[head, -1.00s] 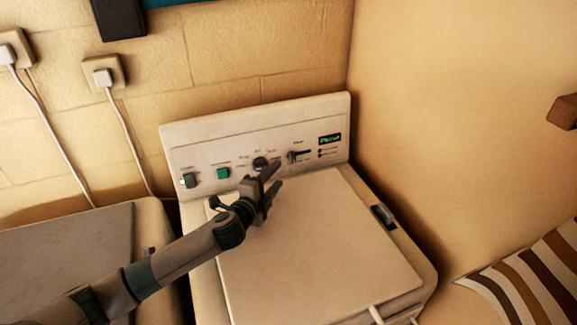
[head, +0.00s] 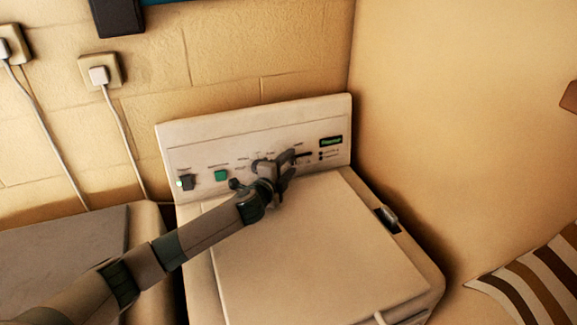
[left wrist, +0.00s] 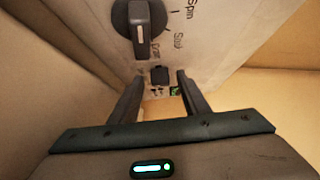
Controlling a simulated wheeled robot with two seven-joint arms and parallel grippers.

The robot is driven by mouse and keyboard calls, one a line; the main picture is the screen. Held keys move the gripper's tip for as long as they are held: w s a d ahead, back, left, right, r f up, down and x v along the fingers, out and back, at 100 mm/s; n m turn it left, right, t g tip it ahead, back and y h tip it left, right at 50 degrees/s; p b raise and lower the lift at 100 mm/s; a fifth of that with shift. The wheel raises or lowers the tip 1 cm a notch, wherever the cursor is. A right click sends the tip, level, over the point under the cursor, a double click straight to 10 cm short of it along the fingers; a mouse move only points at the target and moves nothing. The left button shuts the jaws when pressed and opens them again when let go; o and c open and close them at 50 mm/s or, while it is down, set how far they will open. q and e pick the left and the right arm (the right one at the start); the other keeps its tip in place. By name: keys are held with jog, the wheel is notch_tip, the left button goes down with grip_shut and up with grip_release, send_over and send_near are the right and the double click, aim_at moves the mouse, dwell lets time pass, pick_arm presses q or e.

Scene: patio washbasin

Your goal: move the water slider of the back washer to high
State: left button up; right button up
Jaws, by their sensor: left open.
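The back washer (head: 320,240) stands against the wall with its control panel (head: 240,130) upright at the back. My left gripper (head: 286,166) is open at the panel, just right of the round dial (head: 258,166). It covers part of the water slider (head: 303,154), whose dark slot shows just right of the fingers. In the left wrist view, a small dark slider knob (left wrist: 159,75) appears between the two open fingers. I cannot tell whether a finger touches it. The dial (left wrist: 140,28) is above it. My right gripper is not in view.
A green button (head: 221,175) and a dark switch (head: 186,182) sit left on the panel. A green display (head: 331,141) is at its right end. Another appliance (head: 60,240) stands at left. A wall closes off the right side.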

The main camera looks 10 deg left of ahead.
pick_arm(q)
grip_shut()
jog(key=shift+w+d, duration=0.1)
jog(key=shift+d, duration=0.15)
jog(key=w+d, duration=0.1)
jog(key=d, duration=0.1)
jog(key=w+d+b, duration=0.1)
jog(key=w+d, duration=0.1)
jog(key=shift+w+d, duration=0.15)
jog(key=shift+d, duration=0.2)
jog(key=shift+r, duration=0.1)
jog(key=shift+c, duration=2.1)
grip_release()
jog(key=o, duration=0.4)
jog(key=shift+d, duration=0.1)
jog(key=shift+w+d, duration=0.1)
